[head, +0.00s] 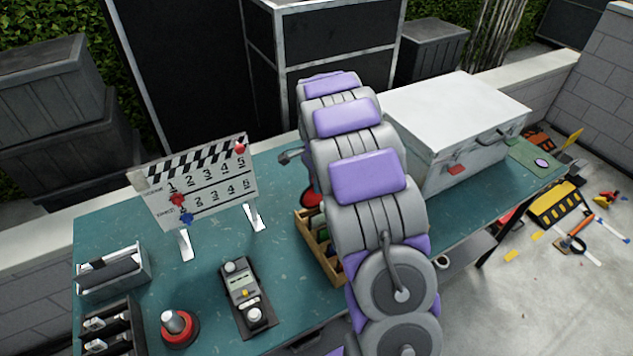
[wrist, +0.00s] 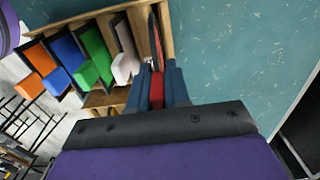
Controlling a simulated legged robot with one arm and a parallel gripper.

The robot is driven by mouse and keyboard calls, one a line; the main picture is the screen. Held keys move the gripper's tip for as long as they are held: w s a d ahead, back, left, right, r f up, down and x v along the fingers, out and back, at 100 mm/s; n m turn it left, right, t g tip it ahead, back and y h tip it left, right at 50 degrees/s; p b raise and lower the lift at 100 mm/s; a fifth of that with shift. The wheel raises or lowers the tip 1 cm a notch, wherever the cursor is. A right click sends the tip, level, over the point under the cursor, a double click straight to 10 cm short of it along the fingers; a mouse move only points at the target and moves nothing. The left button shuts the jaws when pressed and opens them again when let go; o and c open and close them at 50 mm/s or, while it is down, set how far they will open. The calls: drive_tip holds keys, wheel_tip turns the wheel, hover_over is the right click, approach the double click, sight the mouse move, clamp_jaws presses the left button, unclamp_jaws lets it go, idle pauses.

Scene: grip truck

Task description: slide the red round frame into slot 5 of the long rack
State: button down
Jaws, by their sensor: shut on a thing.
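The long rack (wrist: 95,101) is a wooden tray with upright coloured pieces in a row: orange, blue, green and pale. The red round frame (wrist: 153,42) shows nearly edge-on in the wrist view, between the pale piece and the rack's end wall. How deep it sits is unclear. My gripper (wrist: 158,84) is shut on its red tab. In the head view, part of the red frame (head: 308,198) shows at the left of my arm, above the wooden rack (head: 312,247). My arm hides the gripper and much of the rack there.
A clapperboard (head: 205,186) stands left of the rack on the teal table (head: 120,232). A grey control box (head: 245,297) and a red-based knob (head: 179,327) are nearer. A large silver case (head: 460,125) stands to the right. Table beyond the rack's end is clear in the wrist view.

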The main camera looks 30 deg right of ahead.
sight(317, 206)
drive_tip(key=shift+f, duration=2.95)
drive_tip(key=shift+f, duration=0.35)
drive_tip(key=c, duration=1)
unclamp_jaws()
wheel_tip(317, 206, up, 17)
drive_tip(key=p, duration=0.2)
drive_tip(key=shift+w+d+r+p, duration=0.1)
drive_tip(key=shift+r+p, duration=0.1)
drive_tip(key=shift+p, duration=0.2)
